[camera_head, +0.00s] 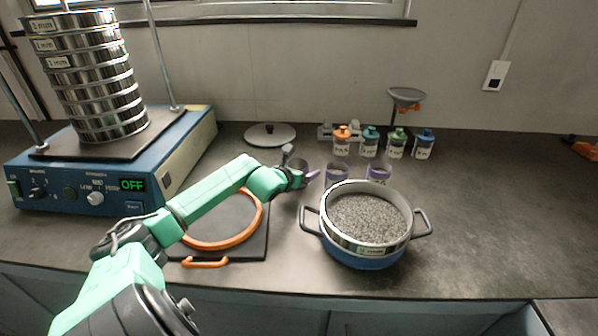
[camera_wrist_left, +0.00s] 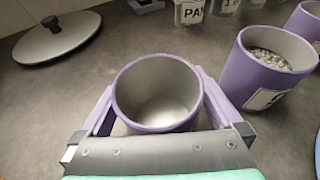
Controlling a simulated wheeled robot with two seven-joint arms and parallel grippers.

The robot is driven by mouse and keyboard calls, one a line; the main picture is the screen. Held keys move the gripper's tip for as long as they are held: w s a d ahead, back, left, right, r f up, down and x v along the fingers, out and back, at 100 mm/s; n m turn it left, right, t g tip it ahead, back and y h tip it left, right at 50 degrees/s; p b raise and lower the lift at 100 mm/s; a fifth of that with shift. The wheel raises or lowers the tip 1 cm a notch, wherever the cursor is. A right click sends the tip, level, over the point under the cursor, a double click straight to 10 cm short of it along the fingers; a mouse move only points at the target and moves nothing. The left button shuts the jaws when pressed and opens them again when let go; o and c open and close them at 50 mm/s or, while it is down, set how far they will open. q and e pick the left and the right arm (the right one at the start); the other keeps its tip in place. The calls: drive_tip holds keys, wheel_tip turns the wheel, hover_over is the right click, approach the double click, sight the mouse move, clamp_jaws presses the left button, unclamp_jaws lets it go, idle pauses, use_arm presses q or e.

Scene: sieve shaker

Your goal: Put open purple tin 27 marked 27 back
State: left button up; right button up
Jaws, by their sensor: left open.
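An open, empty purple tin (camera_wrist_left: 158,95) stands between the two fingers of my left gripper (camera_wrist_left: 155,112) in the left wrist view. The fingers are open, one on each side of it; I cannot tell whether they touch it. No number shows on this tin. In the head view my left gripper (camera_head: 303,176) is at the counter, left of two more purple tins (camera_head: 337,172) (camera_head: 379,172). In the wrist view a purple tin with grey grains (camera_wrist_left: 268,62) stands to the right; its label is not readable. My right gripper is not in view.
A blue pot with a sieve of grey grains (camera_head: 366,225) stands right of my arm. Several lidded jars (camera_head: 369,143) line the back. A round lid (camera_head: 270,134) lies behind. The shaker (camera_head: 110,170) with its sieve stack stands left. The right counter is mostly clear.

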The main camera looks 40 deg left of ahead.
use_arm(q)
drive_tip(key=shift+s+d+r, duration=0.1)
drive_tip(key=shift+s+r, duration=0.1)
drive_tip(key=shift+s, duration=0.2)
drive_tip(key=p+v, duration=0.1)
drive_tip(key=v, duration=1)
drive_tip(key=shift+s+r, duration=0.1)
drive_tip(key=shift+r, duration=0.05)
